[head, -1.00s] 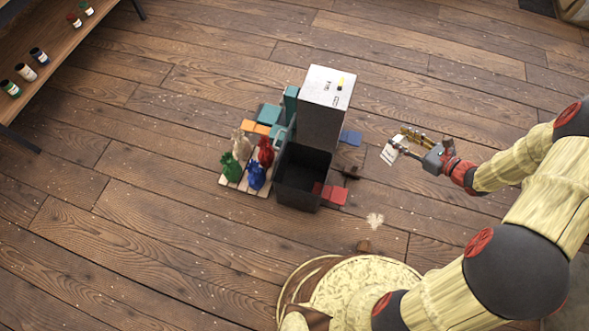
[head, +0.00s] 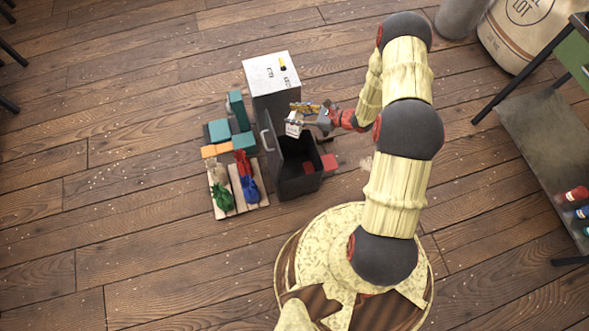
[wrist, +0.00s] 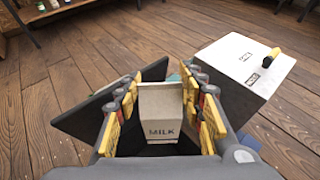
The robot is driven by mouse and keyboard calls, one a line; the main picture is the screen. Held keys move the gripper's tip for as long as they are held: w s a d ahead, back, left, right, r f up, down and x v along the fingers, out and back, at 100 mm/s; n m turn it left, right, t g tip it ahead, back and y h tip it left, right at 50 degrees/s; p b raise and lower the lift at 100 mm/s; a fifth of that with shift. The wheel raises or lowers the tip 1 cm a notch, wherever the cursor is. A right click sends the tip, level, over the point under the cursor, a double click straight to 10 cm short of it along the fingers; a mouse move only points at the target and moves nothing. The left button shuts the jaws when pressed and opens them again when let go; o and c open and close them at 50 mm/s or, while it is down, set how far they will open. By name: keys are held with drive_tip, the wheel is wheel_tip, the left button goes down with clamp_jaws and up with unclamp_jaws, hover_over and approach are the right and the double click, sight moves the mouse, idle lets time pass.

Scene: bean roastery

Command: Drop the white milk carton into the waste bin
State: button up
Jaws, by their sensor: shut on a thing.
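The white milk carton (wrist: 162,114), marked MILK, is held between the yellow-padded fingers of my gripper (wrist: 164,118) in the wrist view. In the head view the carton (head: 294,124) shows small at the tip of my gripper (head: 308,116). Something red lies inside the bin. In the wrist view the carton and gripper hide most of the bin.
A grey cabinet with a white top (head: 270,73) stands right behind the bin. A pallet (head: 227,212) with coloured sacks and teal boxes (head: 219,131) is at the bin's left. A red flat piece (head: 330,162) lies at its right. A shelf (head: 545,150) stands far right.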

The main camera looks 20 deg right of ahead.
sight(300, 132)
drive_tip(key=f, duration=0.7)
drive_tip(key=s+f, duration=0.1)
drive_tip(key=f, duration=0.3)
drive_tip(key=shift+a+f, duration=0.1)
drive_tip(key=shift+a, duration=0.2)
wheel_tip(300, 132, down, 6)
drive_tip(key=b, duration=0.3)
drive_tip(key=shift+b, duration=0.35)
drive_tip(key=o, duration=1.1)
drive_tip(key=shift+c, duration=0.2)
drive_tip(key=shift+d, duration=0.1)
drive_tip(key=v, duration=1.2)
drive_tip(key=shift+s, duration=0.1)
